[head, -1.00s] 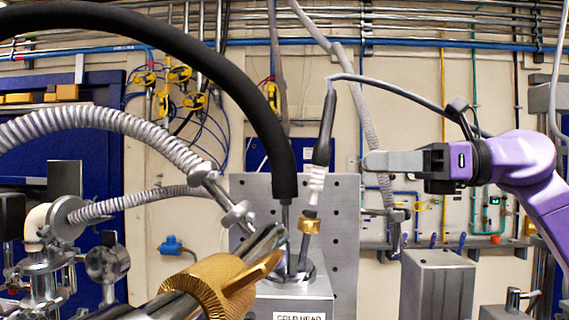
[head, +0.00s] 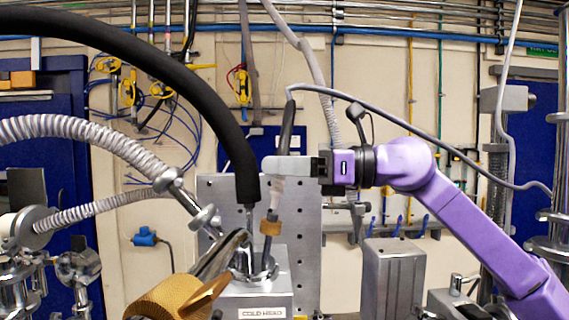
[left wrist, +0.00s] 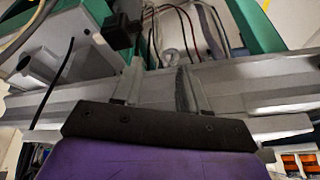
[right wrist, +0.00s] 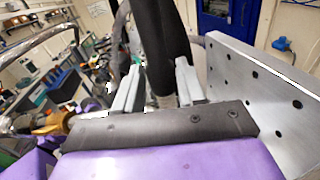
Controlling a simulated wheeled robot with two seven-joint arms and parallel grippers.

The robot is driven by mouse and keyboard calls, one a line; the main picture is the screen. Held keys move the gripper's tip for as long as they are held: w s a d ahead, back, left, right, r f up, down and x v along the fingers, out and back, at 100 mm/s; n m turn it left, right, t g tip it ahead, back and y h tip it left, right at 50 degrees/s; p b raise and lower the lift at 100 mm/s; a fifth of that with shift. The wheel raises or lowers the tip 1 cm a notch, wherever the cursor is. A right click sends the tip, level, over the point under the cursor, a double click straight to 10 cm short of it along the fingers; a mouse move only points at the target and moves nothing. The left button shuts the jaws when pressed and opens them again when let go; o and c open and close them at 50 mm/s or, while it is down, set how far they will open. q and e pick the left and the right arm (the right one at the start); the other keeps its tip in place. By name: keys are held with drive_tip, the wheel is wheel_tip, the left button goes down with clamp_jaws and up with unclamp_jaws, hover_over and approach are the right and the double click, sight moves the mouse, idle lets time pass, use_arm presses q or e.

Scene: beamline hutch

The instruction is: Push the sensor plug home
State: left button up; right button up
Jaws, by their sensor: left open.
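The sensor plug (head: 277,190) has a pale body with a black sleeve and grey cable above it. It stands nearly upright over the stem with a gold collar (head: 271,228) on the cold head (head: 262,298). My right gripper (head: 284,167) crosses the plug from the right, hiding part of it. In the right wrist view my right gripper (right wrist: 158,80) has its fingers apart, with the plug (right wrist: 164,101) and a dark sleeve between them. I cannot tell how deep the plug sits. My left gripper (left wrist: 157,85) is open and empty in the left wrist view; I do not see it in the head view.
A thick black hose (head: 190,90) arches down just left of the plug. A perforated metal plate (head: 308,215) stands behind it. A ribbed metal hose (head: 100,140) and a large gold fitting (head: 165,300) are at the left. A grey metal block (head: 393,275) stands at the right.

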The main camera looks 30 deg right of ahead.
sight(276, 195)
drive_tip(key=shift+w+d+f, duration=0.1)
drive_tip(key=shift+w+f, duration=0.05)
drive_tip(key=shift+w, duration=0.05)
drive_tip(key=c, duration=0.3)
drive_tip(key=f+b, duration=0.3)
drive_tip(key=b, duration=0.1)
drive_tip(key=shift+a+f, duration=0.1)
drive_tip(key=shift+a, duration=0.15)
drive_tip(key=shift+r, duration=0.2)
drive_tip(key=o, duration=0.8)
drive_tip(key=shift+w+a, duration=0.25)
drive_tip(key=shift+a, duration=0.05)
drive_tip(key=b+v, duration=0.3)
drive_tip(key=v, duration=0.7)
drive_tip(key=shift+s+d+b, duration=0.2)
drive_tip(key=shift+d+b, duration=0.1)
drive_tip(key=shift+b, duration=0.05)
